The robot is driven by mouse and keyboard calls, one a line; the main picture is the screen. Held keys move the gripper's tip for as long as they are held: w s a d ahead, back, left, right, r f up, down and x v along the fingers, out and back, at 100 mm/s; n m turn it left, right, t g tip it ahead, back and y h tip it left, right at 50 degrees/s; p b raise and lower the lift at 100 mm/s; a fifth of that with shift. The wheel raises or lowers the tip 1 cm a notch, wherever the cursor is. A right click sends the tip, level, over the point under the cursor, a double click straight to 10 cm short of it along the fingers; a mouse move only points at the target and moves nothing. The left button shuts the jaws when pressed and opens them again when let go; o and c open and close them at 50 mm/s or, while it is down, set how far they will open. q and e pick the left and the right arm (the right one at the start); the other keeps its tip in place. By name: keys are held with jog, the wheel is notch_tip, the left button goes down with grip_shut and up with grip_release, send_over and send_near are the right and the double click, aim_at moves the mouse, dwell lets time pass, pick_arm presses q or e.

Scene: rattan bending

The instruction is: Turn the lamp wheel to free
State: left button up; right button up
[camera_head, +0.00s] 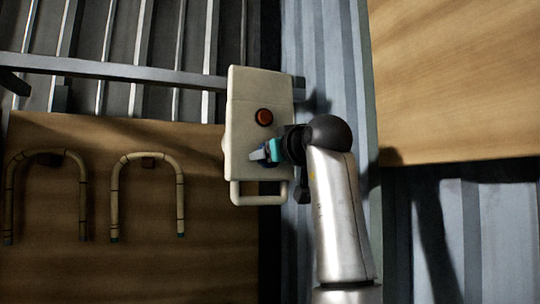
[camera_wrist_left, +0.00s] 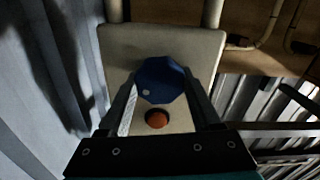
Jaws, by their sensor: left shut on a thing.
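A cream-coloured box (camera_head: 245,130) with a handle loop at its bottom is mounted upright in the middle of the head view. A blue wheel (camera_wrist_left: 158,80) with a pale dot sits on its face; in the head view it is mostly hidden by my gripper. A round red button (camera_head: 264,117) is above the wheel in the head view and also shows in the left wrist view (camera_wrist_left: 157,118). My left gripper (camera_head: 262,153) is at the wheel. In the left wrist view its two fingers (camera_wrist_left: 160,88) are on either side of the wheel, shut on it. My right gripper is out of view.
A grey metal rail (camera_head: 120,70) runs behind the box to the left. Two bent rattan hoops (camera_head: 148,160) hang on a wooden board (camera_head: 215,220) at the lower left. A corrugated metal wall and another wooden panel (camera_head: 460,80) stand to the right.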

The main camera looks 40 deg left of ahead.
pick_arm(q)
jog(key=n, duration=1.1)
jog(key=shift+s+n, duration=0.1)
jog(key=shift+n, duration=0.2)
dwell(0.4)
jog(key=o, duration=1.4)
jog(key=b+v, duration=0.5)
jog(key=v, duration=1)
jog(key=shift+s+d, duration=0.1)
